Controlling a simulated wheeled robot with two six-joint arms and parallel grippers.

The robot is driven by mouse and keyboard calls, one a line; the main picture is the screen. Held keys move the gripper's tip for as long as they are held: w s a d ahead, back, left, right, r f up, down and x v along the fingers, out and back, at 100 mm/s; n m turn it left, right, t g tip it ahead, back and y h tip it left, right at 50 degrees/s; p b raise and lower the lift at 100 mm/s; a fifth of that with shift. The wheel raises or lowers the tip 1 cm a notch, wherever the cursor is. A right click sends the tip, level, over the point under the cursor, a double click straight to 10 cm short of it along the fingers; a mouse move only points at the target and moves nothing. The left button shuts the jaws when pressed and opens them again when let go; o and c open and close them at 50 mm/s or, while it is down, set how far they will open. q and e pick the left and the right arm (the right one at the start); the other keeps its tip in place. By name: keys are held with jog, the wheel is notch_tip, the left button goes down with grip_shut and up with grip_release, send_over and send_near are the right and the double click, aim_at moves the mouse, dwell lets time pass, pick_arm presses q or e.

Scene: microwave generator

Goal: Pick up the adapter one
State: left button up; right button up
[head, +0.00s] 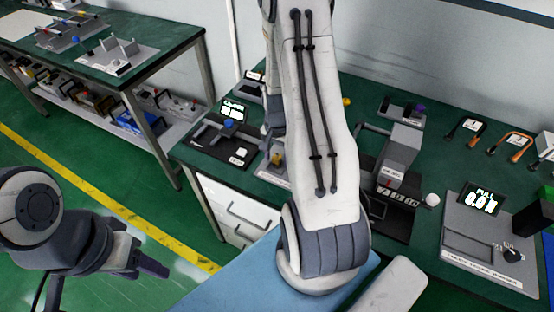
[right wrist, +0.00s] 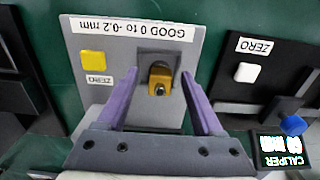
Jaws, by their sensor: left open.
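In the right wrist view a small brass-coloured adapter (right wrist: 160,82) sits in a dark recess of a grey gauge plate (right wrist: 207,40). My right gripper (right wrist: 158,76) is open, with one purple finger on each side of the adapter and a gap to each. My left gripper (head: 152,262) is open and empty at the lower left, over the floor, away from the workbench.
The plate has a yellow button (right wrist: 93,62). A dark caliper station with a white button (right wrist: 246,72), blue knob (right wrist: 293,125) and display (right wrist: 281,151) stands beside it.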

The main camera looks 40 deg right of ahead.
grip_shut()
jog(key=shift+r, duration=0.1)
